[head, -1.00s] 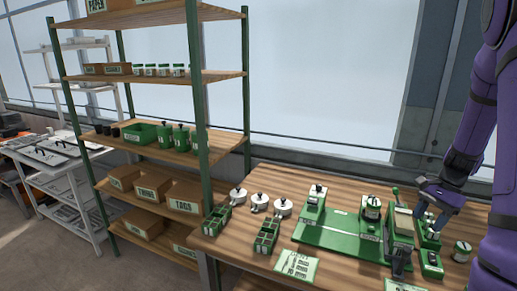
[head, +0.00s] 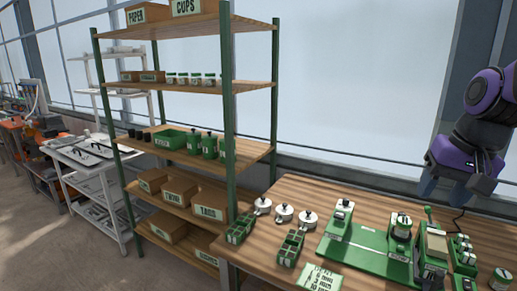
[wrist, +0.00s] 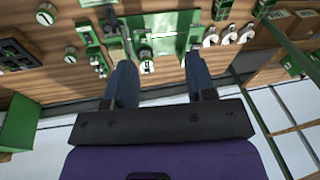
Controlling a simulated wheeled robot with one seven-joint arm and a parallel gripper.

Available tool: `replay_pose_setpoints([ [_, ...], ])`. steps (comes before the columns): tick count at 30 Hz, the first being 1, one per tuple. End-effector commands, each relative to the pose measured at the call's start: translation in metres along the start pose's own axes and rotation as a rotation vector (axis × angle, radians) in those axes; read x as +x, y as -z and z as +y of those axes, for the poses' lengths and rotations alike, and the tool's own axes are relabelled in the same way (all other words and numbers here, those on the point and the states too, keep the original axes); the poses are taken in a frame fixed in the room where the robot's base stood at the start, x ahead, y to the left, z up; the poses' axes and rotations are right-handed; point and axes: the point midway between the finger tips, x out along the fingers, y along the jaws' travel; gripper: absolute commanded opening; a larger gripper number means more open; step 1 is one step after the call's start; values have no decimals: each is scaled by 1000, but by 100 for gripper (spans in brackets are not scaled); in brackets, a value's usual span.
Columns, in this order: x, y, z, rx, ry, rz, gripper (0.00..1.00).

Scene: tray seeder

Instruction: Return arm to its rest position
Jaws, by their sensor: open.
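My gripper (head: 455,190) is at the right of the head view, raised above the back of the wooden table (head: 300,190). Its purple housing and dark fingers hang in the air, apart from everything on the table. In the wrist view my gripper (wrist: 158,85) shows two blue-grey fingers spread apart with nothing between them. The green tray seeder (head: 365,250) stands on the table below and left of the gripper. It also shows in the wrist view (wrist: 165,25), beyond the fingertips.
A wooden shelf rack (head: 185,148) with green posts, boxes and jars stands left of the table. A small labelled jar (head: 501,280) is at the right edge. The air around the gripper is clear.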

Motion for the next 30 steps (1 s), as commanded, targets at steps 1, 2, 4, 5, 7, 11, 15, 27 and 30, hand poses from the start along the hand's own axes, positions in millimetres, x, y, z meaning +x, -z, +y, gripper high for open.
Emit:
replay_pose_setpoints([
  [1, -9, -12, -6, -56, 0, 33, 50],
  [2, -13, -18, -8, -87, -2, 50, 50],
  [4, -21, -33, -14, -159, -7, 89, 50],
  [5, -25, -40, -16, -187, -9, 107, 50],
  [7, -32, -54, -19, -255, -15, 146, 50],
  [11, -41, -75, -22, -351, -26, 206, 50],
  [15, -45, -88, -23, -412, -34, 245, 50],
  [27, -47, -92, -23, -432, -38, 257, 50],
  [30, -47, -92, -23, -432, -38, 257, 50],
])
